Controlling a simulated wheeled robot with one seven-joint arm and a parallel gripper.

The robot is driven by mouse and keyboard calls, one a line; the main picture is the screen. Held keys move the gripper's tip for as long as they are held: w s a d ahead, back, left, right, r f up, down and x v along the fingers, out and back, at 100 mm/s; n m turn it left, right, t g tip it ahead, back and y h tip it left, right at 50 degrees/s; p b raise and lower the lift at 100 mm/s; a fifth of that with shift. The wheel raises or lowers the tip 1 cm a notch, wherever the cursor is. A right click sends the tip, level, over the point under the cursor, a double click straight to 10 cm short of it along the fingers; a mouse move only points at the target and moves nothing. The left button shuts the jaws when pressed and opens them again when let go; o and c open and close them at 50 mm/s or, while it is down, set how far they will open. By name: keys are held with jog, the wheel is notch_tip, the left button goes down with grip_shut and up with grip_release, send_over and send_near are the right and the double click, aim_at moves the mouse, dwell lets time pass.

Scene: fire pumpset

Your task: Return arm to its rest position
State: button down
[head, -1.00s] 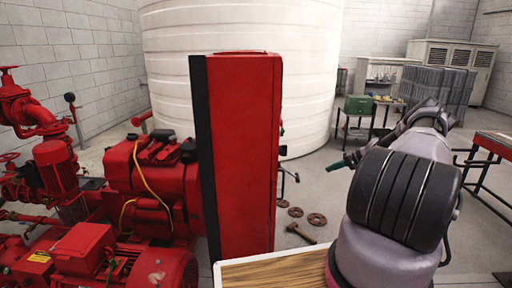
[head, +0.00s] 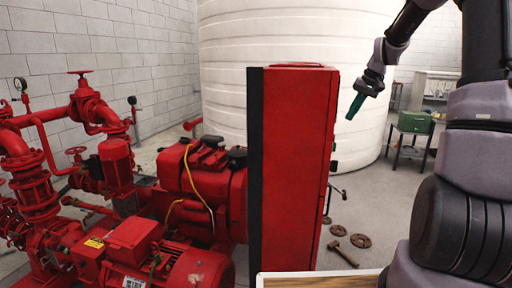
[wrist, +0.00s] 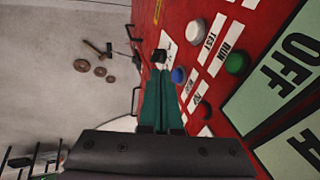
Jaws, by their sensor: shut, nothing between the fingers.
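My arm (head: 478,130) rises at the right of the head view and bends over at the top. My gripper (head: 355,105) hangs from it, to the right of the tall red control cabinet (head: 292,165), its teal fingers pointing down. In the wrist view my gripper (wrist: 160,82) has its fingers together with nothing between them. Behind the fingertips there is the cabinet's red panel (wrist: 185,55) with white, blue and green buttons. I cannot tell whether the fingertips touch the panel.
A red pump set (head: 165,225) fills the left. A white tank (head: 290,40) stands behind. A hammer (head: 342,253) and rusty flanges (head: 361,241) lie on the floor. A green box (head: 416,122) sits on a small table at the right. A wooden top (head: 320,281) is in front.

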jog(key=s+a+r+t+h, duration=0.1)
jog(key=s+a+r, duration=0.25)
jog(key=s, duration=0.45)
jog(key=s+a+r+m+t, duration=0.1)
jog(key=s+a+r, duration=0.1)
jog(key=s+r, duration=0.35)
jog(key=s+a+r+t+h, duration=0.1)
jog(key=s+a+r, duration=0.2)
jog(key=s, duration=0.7)
jog(key=s+f+m+t, duration=0.1)
jog(key=s, duration=0.8)
jog(key=shift+a+y, duration=0.25)
jog(key=shift+y, duration=0.05)
